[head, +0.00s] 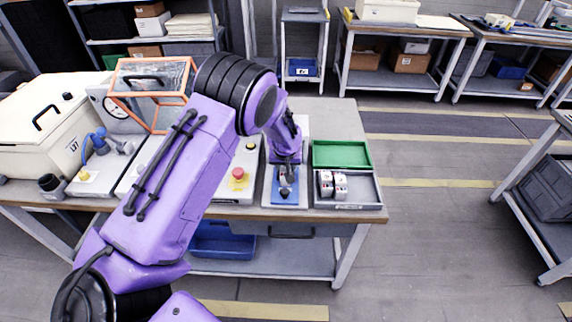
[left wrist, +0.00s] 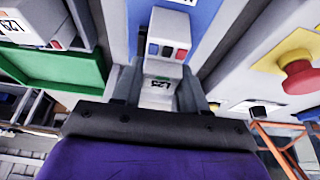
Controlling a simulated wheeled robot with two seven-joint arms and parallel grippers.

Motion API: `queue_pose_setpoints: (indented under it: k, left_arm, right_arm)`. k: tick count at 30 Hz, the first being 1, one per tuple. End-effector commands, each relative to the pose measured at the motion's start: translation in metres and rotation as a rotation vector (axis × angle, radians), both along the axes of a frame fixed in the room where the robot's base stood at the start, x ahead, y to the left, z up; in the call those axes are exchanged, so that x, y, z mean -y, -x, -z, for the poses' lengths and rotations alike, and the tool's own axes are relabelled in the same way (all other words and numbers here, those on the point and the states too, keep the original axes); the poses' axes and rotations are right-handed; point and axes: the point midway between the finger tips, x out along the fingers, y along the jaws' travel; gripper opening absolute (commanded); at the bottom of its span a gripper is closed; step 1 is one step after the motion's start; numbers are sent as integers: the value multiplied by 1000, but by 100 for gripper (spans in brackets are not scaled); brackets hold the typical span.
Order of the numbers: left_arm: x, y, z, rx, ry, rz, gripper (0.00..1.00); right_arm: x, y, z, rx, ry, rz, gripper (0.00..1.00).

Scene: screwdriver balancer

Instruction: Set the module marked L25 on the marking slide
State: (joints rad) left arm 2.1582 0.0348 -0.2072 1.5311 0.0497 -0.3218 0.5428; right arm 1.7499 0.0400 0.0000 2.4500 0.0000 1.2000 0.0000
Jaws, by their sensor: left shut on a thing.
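My left gripper (head: 287,178) points down over the blue plate of the marking slide (head: 291,199) at the table's front. In the left wrist view my left gripper (left wrist: 158,95) is shut on a pale module (left wrist: 168,48) with coloured windows. Its label shows upside down and appears to read L25. The blue plate (left wrist: 204,12) lies beyond the module in that view. I cannot tell whether the module touches the plate. In the head view the gripper largely hides the held module. My right gripper is in neither view.
A grey tray (head: 354,205) right of the slide holds white modules (head: 333,184). A green tray (head: 341,153) stands behind it. A red button (head: 238,173) on a pale box is left of the slide. An orange-framed clear guard (head: 152,80) stands at the back left.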

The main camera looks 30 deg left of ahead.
Motion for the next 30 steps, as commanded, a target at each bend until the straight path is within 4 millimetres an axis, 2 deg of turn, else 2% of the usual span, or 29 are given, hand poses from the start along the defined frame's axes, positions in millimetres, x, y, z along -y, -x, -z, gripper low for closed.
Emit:
queue_pose_setpoints:
  k: [2,3,5,13,16,24,30]
  left_arm:
    - [0,-1,-2,5,-2,-1,0]
    - [0,-1,-2,5,-2,0,55]
    - [0,-1,-2,4,-1,0,72]
    - [0,0,-1,2,0,0,72]
    - [2,1,-9,5,-1,1,72]
    - [14,21,-66,8,-2,1,72]
    - [20,32,-94,5,-2,1,72]
  right_arm:
    - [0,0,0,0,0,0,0]
    - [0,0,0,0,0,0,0]
    - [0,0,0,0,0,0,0]
    - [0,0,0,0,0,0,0]
    - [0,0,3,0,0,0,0]
    - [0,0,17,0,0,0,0]
    - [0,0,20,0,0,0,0]
